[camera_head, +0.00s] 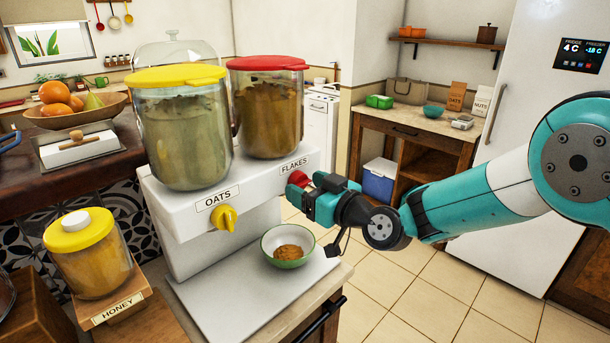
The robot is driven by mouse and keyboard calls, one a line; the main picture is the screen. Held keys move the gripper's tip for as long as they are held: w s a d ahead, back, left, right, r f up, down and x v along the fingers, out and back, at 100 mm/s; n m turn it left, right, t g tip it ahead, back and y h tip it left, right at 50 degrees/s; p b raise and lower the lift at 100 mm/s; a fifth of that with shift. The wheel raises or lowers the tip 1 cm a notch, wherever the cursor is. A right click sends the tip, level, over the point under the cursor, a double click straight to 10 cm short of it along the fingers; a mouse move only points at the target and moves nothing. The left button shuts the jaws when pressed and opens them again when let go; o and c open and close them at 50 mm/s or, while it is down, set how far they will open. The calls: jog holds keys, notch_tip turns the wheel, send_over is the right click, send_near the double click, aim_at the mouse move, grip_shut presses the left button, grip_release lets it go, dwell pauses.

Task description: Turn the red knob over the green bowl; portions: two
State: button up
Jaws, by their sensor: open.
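The red knob (298,179) sits on the front of the white dispenser (180,215), under the FLAKES label. My gripper (308,190) is at the red knob, with its jaws partly hiding it; I cannot tell whether they touch it. The jaws are open. The green bowl (288,259) stands on the dispenser's white base plate below the red knob. It is green outside and white inside, with a small heap of brown flakes (291,251) in it. The red-lidded jar (268,115) above holds brown flakes.
A yellow knob (225,218) under the OATS label and a yellow-lidded jar (182,135) are at the left. A honey jar (92,262) stands on a wooden block at the lower left. The tiled floor (440,285) at the right is clear.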

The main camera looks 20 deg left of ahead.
jog(key=shift+w+a, duration=0.2)
jog(key=shift+a, duration=0.3)
jog(key=c, duration=0.9)
jog(key=shift+m, duration=0.3)
